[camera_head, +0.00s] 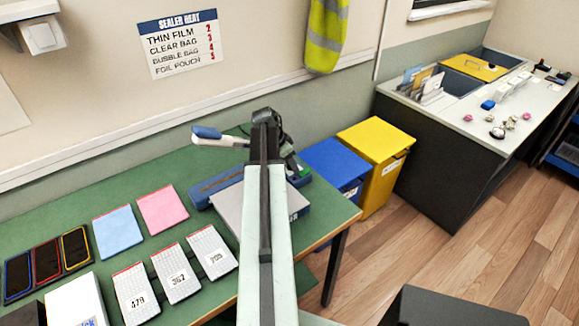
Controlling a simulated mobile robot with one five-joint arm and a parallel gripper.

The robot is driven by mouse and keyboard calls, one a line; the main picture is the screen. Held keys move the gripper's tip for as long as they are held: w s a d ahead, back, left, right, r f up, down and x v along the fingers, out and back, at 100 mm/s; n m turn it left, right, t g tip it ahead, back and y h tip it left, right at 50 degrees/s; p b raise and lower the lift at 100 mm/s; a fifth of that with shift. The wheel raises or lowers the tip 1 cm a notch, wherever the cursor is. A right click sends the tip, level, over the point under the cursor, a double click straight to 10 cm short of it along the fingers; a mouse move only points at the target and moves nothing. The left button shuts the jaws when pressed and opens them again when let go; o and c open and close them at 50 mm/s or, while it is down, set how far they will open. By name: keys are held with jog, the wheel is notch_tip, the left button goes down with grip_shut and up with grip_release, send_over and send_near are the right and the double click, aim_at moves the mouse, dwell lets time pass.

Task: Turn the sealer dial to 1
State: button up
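The sealer (228,207) stands on the green table, with a blue body, a light grey plate in front and a raised white lever with a blue grip (206,132). My arm crosses in front of it and hides its middle. My gripper (300,172) is at the far end of the arm, by the sealer's right end, mostly hidden behind my own links. Its fingers cannot be made out, nor whether they touch anything. The sealer dial is not visible, so its setting cannot be read.
A sealer heat chart (180,43) hangs on the wall. Wooden floor is open at right.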

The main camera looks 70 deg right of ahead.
jog(key=shift+c, duration=0.2)
grip_shut()
